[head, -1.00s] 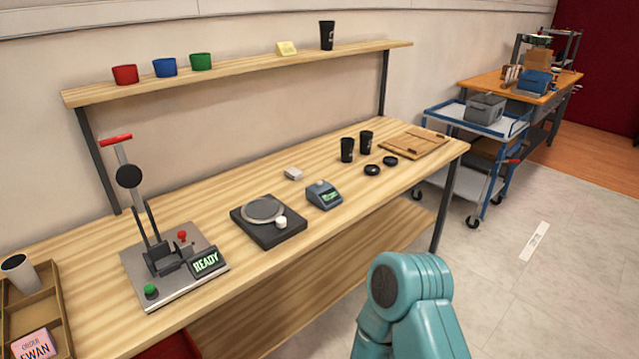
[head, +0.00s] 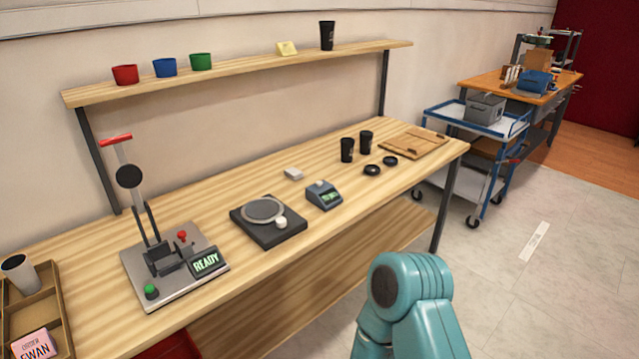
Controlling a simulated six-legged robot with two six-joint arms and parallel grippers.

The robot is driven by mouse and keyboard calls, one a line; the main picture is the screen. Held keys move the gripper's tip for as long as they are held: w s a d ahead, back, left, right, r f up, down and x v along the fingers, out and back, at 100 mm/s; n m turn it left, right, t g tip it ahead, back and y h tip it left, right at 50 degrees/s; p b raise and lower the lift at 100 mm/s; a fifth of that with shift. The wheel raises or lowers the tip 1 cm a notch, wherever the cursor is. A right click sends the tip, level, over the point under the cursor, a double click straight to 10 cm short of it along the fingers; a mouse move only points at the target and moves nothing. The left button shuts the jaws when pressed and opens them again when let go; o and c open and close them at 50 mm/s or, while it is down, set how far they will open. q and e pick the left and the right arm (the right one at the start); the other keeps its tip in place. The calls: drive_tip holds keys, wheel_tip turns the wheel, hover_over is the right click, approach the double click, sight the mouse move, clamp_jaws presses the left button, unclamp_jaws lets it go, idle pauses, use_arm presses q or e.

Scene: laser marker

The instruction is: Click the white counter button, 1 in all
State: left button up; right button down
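A small blue-grey counter (head: 324,197) with a green-lit display stands on the wooden workbench, right of the middle. Its pale, whitish round button (head: 319,184) sits on top and is uncovered. The digits on the display are too small to read surely. Neither of my grippers shows in the head view, so nothing is seen touching the counter. Only a teal link of one of my arms shows at the bottom, in front of the bench.
A black turntable plate with a white knob (head: 281,222) lies left of the counter. A lever press (head: 170,265) reading READY stands farther left. A shelf (head: 240,68) runs above.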

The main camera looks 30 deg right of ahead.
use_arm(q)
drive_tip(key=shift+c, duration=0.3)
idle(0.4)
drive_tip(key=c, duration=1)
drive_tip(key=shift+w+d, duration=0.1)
